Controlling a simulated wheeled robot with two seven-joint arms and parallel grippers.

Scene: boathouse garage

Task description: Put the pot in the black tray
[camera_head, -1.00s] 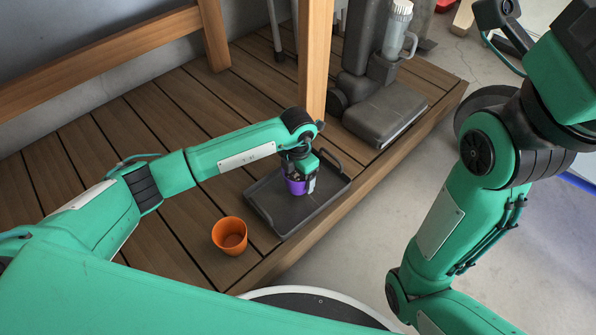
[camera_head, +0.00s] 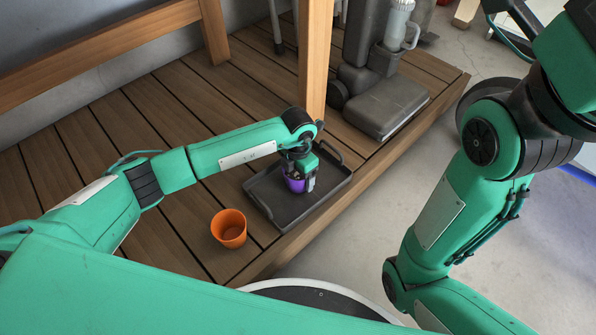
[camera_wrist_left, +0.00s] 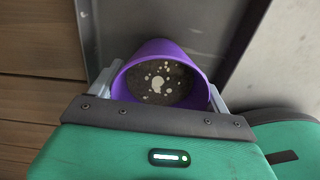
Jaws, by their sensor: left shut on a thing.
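A purple pot (camera_head: 295,184) with dark soil and pale specks is in my left gripper (camera_head: 301,176). In the left wrist view the pot (camera_wrist_left: 161,57) sits between the two fingers of the gripper (camera_wrist_left: 160,92). The black tray (camera_head: 270,208) lies flat on the wooden deck, and the pot is over its middle. I cannot tell whether the pot's base touches the tray floor. An orange pot (camera_head: 229,229), apparently empty, stands upright on the deck left of the tray. My right gripper is out of view; only its arm shows at the right.
A wooden post (camera_head: 315,65) rises just behind the tray. A dark grey machine (camera_head: 388,105) with a clear-sided bottle stands on the deck at the back right. The deck's front edge runs close to the tray. Bare planks lie to the left.

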